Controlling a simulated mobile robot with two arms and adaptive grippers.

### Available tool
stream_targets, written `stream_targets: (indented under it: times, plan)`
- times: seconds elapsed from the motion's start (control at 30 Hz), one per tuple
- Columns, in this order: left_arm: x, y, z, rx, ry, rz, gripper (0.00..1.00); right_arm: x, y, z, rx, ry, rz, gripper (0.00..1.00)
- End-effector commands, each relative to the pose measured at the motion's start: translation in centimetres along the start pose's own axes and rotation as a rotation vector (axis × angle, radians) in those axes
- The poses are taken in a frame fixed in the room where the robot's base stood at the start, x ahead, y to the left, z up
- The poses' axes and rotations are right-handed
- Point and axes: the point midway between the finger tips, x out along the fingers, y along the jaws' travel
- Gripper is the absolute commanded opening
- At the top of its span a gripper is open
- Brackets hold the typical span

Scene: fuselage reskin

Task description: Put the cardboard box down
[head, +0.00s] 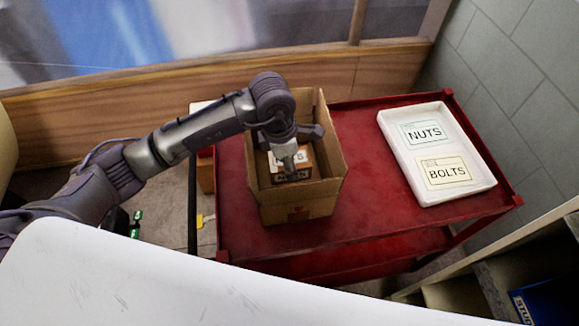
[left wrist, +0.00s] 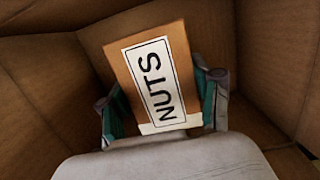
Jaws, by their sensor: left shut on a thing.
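A small cardboard box (left wrist: 188,52) with a white NUTS label is in my left gripper (left wrist: 163,112); in the left wrist view the two green-padded fingers are on either side of it. In the head view the small box (head: 291,172) is inside a larger open cardboard box (head: 299,212), below my left gripper (head: 290,150). The larger box stands on a red cart (head: 365,160), toward its left end. Whether the small box touches the bottom of the larger box cannot be told. My right gripper is not in view.
A white tray (head: 484,184) with NUTS and BOLTS labels lies on the right of the cart. The cart top between box and tray is clear. A white surface (head: 150,285) fills the near left. A shelf with a blue bin (head: 550,302) stands at the lower right.

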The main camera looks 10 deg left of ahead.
Motion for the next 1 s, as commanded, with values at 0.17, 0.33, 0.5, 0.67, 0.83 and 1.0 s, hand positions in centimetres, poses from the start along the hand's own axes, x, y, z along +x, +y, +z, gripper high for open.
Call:
stream_targets:
  times: [0.17, 0.33, 0.5, 0.67, 0.83, 1.0]
  plan:
    - [2.0, -0.1, -0.3, -0.001, 0.002, -0.003, 0.07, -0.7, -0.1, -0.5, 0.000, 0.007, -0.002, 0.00]
    - [3.5, 0.0, -0.5, 0.002, -0.001, 0.001, 0.07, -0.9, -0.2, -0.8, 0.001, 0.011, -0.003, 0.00]
    - [3.5, 0.0, -0.5, 0.002, -0.002, 0.002, 0.07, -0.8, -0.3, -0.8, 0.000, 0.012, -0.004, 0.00]
    - [4.0, 0.0, -0.6, 0.002, -0.001, 0.001, 0.07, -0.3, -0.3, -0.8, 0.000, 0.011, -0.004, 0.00]
    - [3.9, 0.0, -0.6, 0.001, 0.001, 0.000, 0.89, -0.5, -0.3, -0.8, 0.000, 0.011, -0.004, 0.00]
    - [3.8, 0.0, -0.6, 0.001, 0.001, 0.000, 0.89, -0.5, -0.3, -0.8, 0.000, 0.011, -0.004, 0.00]
